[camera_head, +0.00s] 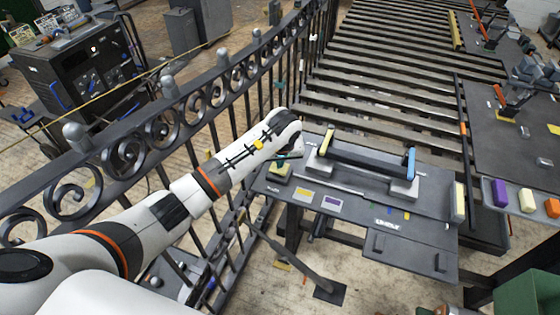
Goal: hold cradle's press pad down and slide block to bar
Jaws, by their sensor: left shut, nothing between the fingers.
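My left gripper (290,156) is shut and empty at the left end of the dark work table (345,184). It is just above a small pad with a yellow-green top (279,169), which may be the press pad; I cannot tell whether they touch. Right of it, a dark bar-like cradle (368,158) has a yellow left end and a blue right end, on grey feet. A pale yellow block (459,202) stands at the table's right edge. I cannot tell which piece is the task's block or bar. My right gripper is not in view.
A scrolled iron fence (165,130) runs along the left, under my left arm. Purple (500,193), yellow (527,200) and orange (552,207) blocks line the right table. A slatted rack (390,75) lies behind.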

